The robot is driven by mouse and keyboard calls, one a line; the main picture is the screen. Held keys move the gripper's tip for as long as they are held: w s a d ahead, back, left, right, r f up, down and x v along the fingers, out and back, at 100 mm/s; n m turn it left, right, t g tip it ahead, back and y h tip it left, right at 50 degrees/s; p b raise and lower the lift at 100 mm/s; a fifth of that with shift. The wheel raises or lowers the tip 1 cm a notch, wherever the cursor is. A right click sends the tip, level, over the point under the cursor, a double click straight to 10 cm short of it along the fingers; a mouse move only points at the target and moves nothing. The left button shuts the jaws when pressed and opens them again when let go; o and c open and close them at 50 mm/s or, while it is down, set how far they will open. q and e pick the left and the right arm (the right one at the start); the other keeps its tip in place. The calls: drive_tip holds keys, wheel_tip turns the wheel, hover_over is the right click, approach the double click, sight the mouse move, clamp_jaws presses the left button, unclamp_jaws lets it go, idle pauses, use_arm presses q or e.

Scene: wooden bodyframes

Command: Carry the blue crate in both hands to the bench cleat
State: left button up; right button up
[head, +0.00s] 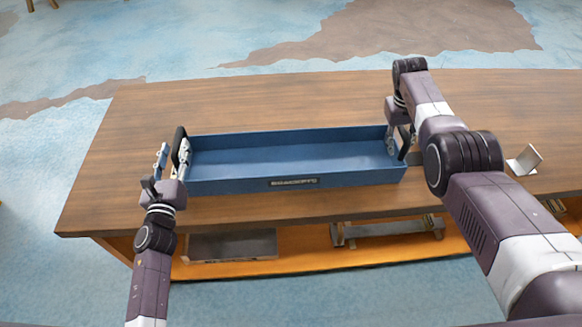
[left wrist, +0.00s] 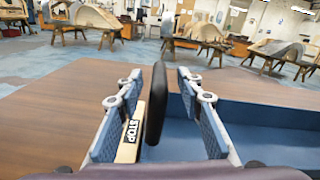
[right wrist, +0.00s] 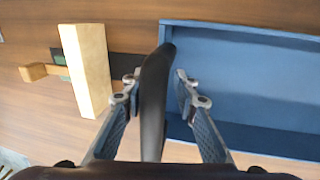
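The long blue crate (head: 290,160) rests on the wooden bench (head: 270,97), with a dark upright handle at each end. My left gripper (head: 172,160) is at the left handle. In the left wrist view, the left handle (left wrist: 157,105) stands between its open fingers with gaps on both sides. My right gripper (head: 398,145) is at the right end. In the right wrist view, the right handle (right wrist: 154,95) stands between its open fingers, also with gaps. A wooden strip marked STOP (left wrist: 130,140) lies left of the left handle. I cannot tell whether it is the cleat.
A pale angled bracket (head: 524,160) stands on the bench right of the crate; a wooden block (right wrist: 85,70) shows near the crate in the right wrist view. The bench top behind the crate is clear.

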use_arm(q)
drive_tip(key=s, duration=0.5)
drive_tip(key=shift+d, duration=0.25)
drive_tip(key=shift+s+r, duration=0.1)
drive_tip(key=shift+s, duration=0.2)
use_arm(e)
drive_tip(key=shift+r, duration=0.15)
wheel_tip(320, 180, up, 11)
drive_tip(key=a, duration=0.2)
drive_tip(key=shift+a+r, duration=0.15)
drive_tip(key=shift+r, duration=0.05)
drive_tip(key=shift+s, duration=0.1)
